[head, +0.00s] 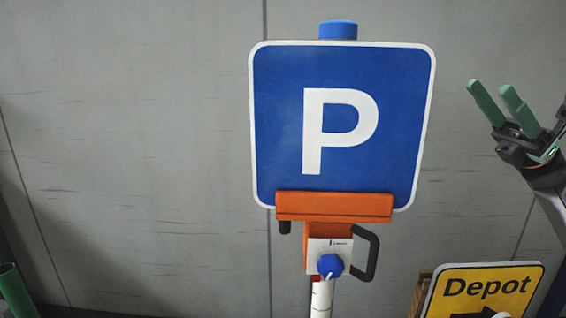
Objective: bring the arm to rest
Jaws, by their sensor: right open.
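My right gripper (497,101) is at the right side of the head view, to the right of the blue parking sign. Its two green fingers point up and to the left, stand apart and have nothing between them. It does not touch the sign. The blue parking sign (390,90) has a white P and a white border. It stands upright, tilted very slightly, with its lower edge in an orange clamp (335,206). My left gripper is not in view.
Below the clamp are a white box with a blue knob (330,265), a black handle (370,254) and a white post (321,298). A blue cap (338,30) tops the sign. A yellow Depot sign (485,288) is at lower right. A grey wall (130,130) lies behind.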

